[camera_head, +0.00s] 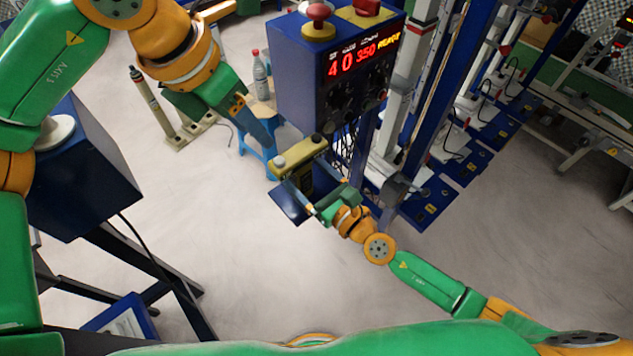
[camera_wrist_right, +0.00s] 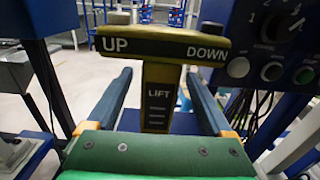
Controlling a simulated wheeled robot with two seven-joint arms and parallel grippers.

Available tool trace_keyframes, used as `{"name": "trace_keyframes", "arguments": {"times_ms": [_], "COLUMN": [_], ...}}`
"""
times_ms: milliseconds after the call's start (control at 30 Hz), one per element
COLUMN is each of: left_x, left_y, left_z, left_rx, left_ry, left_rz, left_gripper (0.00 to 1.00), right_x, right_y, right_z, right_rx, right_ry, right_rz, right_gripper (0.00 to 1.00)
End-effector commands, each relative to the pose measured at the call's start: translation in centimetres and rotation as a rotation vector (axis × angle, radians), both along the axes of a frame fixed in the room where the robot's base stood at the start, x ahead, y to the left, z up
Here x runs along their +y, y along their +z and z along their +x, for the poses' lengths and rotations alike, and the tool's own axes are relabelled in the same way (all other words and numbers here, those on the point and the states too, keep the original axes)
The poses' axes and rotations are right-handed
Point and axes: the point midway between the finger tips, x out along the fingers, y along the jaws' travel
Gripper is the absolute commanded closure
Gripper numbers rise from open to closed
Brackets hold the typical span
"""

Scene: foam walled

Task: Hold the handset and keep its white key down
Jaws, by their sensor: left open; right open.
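The handset (camera_head: 303,153) is a yellow-and-black T shape, with UP, DOWN and LIFT on it in the right wrist view (camera_wrist_right: 158,98). Its white key (camera_head: 279,162) is on top at the UP end, also in the right wrist view (camera_wrist_right: 118,18); a black key (camera_wrist_right: 212,28) is at the DOWN end. My right gripper (camera_head: 318,186) is open around the stem, with gaps beside both fingers (camera_wrist_right: 160,76). My left gripper (camera_head: 272,144) is open and comes down from the upper left near the white key. Whether it touches the key I cannot tell.
A blue control box (camera_head: 300,85) with a red display and knobs stands just behind the handset. A blue stool (camera_head: 258,145) with a bottle (camera_head: 261,75) is behind the left gripper. Blue machine posts rise at the right. The floor in front is clear.

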Motion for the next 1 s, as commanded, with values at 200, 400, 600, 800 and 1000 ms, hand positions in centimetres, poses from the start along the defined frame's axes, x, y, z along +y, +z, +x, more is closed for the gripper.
{"name": "trace_keyframes", "arguments": {"times_ms": [200,400,600,800,1000], "left_x": [0.0,0.0,0.0,0.0,0.0], "left_y": [0.0,0.0,0.0,0.0,0.0], "left_z": [0.0,0.0,0.0,0.0,0.0], "left_rx": [0.0,0.0,0.0,0.0,0.0], "left_ry": [0.0,0.0,0.0,0.0,0.0], "left_rz": [0.0,0.0,0.0,0.0,0.0], "left_gripper": [0.5,0.5,0.5,0.85,1.0], "right_x": [0.43,0.4,0.38,0.38,0.37], "right_y": [-0.01,-0.02,-0.03,-0.05,-0.06], "right_z": [0.54,0.53,0.53,0.52,0.51], "right_rx": [0.002,0.003,0.003,0.003,0.003], "right_ry": [0.001,0.0,0.0,0.0,0.0], "right_rz": [0.001,0.002,0.001,0.001,0.001], "right_gripper": [0.15,0.42,0.96,1.0,1.0]}}
